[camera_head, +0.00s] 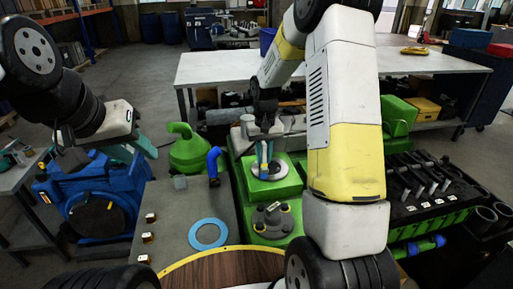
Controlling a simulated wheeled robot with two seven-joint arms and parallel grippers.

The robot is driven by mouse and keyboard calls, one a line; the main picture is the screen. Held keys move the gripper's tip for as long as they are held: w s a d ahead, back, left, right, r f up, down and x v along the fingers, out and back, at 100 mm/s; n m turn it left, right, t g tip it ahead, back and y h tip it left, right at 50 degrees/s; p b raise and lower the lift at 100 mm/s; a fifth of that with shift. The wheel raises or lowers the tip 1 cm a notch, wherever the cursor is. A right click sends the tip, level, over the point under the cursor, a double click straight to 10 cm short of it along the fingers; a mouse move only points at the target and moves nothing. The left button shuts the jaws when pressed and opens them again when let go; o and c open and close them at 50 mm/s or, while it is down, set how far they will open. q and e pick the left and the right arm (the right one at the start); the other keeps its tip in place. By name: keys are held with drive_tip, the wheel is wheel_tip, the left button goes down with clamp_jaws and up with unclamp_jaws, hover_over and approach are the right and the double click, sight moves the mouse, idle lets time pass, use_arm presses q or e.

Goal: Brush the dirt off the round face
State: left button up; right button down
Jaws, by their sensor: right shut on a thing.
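The round face (283,171) is a pale metal disc on top of a green block in the middle of the head view. My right gripper (265,166) points down over it, with its teal fingers close together around a slim tool, likely the brush. The brush's lower end and any dirt on the disc are too small or hidden to make out. Whether the tool touches the disc I cannot tell. My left gripper (134,152) hangs at the left with teal fingers apart and empty, above a blue machine.
A grey bench top (177,226) holds a blue ring (208,234), small brass-coloured blocks and a blue elbow pipe (214,163). A green pipe fitting (186,150) stands behind. A dark tool tray (429,190) is at right. A second green part with a dark flange (272,217) is nearer.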

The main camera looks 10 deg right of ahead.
sight(265, 144)
drive_tip(key=shift+w+d+r, duration=0.1)
drive_tip(key=shift+d+r, duration=0.1)
drive_tip(key=shift+r, duration=3.7)
